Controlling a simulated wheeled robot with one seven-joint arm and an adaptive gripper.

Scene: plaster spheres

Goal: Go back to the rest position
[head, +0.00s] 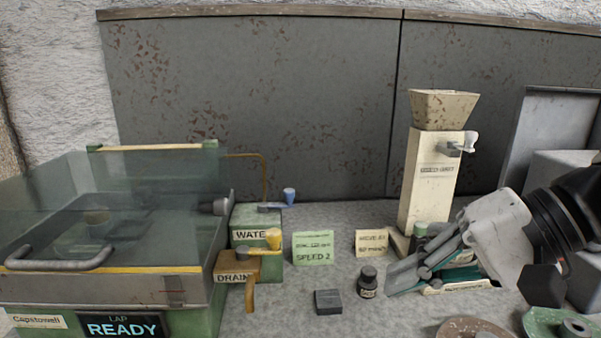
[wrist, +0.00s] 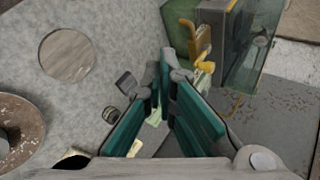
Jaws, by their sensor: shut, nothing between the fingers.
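My gripper (head: 392,284) reaches in from the right in the head view, pointing left and slightly down over the bench. Its fingers are shut with nothing between them. In the wrist view its teal-padded fingers (wrist: 168,72) come together near the middle. A small dark bottle (head: 368,282) stands just left of the fingertips in the head view, apart from them as far as I can see. A small dark grey block (head: 328,301) lies further left. The gripper partly hides a green tray with a label (head: 455,289) behind and below it.
A lapping machine (head: 110,290) with a clear hood and a READY screen fills the left. Water (head: 289,196) and drain (head: 273,238) levers stand beside it. A cream dispenser tower (head: 430,185) rises behind my gripper. Round plates (head: 475,330) lie at front right. Two note cards (head: 313,248) stand mid-bench.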

